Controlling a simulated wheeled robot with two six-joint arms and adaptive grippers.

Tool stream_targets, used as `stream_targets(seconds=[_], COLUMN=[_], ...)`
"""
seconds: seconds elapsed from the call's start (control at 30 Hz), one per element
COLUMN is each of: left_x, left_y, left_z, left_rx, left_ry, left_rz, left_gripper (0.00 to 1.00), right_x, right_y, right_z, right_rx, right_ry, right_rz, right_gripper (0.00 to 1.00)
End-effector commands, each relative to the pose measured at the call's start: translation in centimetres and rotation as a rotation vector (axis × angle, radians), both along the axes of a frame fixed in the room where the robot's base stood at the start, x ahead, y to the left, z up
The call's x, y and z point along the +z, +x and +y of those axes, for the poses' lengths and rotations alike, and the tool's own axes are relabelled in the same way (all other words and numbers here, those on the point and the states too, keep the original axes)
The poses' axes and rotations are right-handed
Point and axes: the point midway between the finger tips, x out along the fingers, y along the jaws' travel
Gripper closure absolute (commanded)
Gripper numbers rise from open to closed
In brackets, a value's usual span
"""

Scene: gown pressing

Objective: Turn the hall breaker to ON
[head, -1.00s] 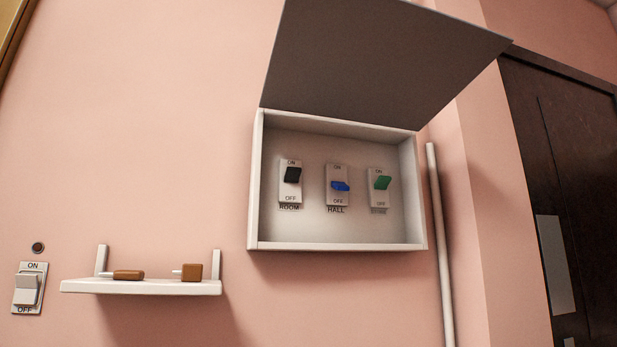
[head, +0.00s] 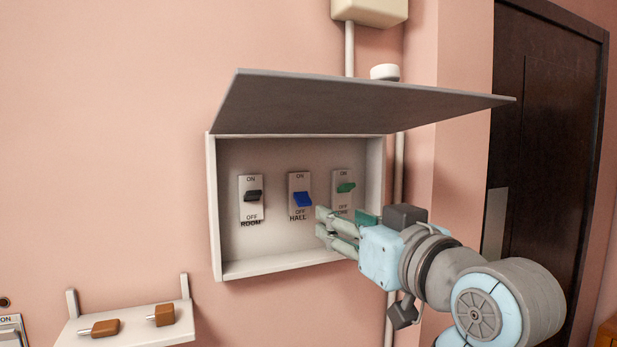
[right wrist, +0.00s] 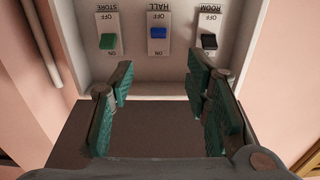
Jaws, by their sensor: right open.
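The open breaker box (head: 212,205) on the pink wall holds three switches. The hall breaker (head: 303,199) is the middle one, with a blue lever above the label HALL. Its lever sits lower than its neighbours', on the OFF side. The right wrist view shows the box upside down, with the blue lever (right wrist: 158,33) nearer OFF than ON. My right gripper (head: 323,223) is open and empty, in front of the box, below and right of the blue lever in the head view. In the wrist view its fingers (right wrist: 160,80) stand apart, roughly lined up with the hall breaker. My left gripper is out of view.
The black room lever (head: 253,196) and green store lever (head: 345,187) flank the hall breaker. The raised lid (head: 350,105) juts out above the box. A shelf (head: 120,335) with two brown-handled items is lower left. A pipe (head: 398,165) runs beside the box.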

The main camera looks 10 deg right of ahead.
Motion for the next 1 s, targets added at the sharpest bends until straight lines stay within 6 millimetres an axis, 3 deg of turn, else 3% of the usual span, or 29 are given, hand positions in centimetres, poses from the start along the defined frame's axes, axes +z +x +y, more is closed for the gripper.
stream_targets(seconds=[0.4, 0.5, 0.87, 1.0], left_x=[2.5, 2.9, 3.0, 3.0], left_y=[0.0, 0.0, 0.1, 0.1], left_z=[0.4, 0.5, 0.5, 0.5], left_rx=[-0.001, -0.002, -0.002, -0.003], left_ry=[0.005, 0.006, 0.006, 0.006], left_rz=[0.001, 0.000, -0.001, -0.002], left_gripper=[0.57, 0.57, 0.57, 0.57], right_x=[-0.3, -0.3, -0.6, -0.6], right_y=[10.4, 12.0, 13.1, 13.1], right_z=[3.4, 3.8, 4.2, 4.2], right_rx=[-0.001, -0.002, -0.002, -0.002], right_ry=[-0.002, -0.001, 0.001, 0.001], right_rz=[0.009, 0.006, 0.004, 0.004], right_gripper=[0.57, 0.57, 0.57, 0.76])
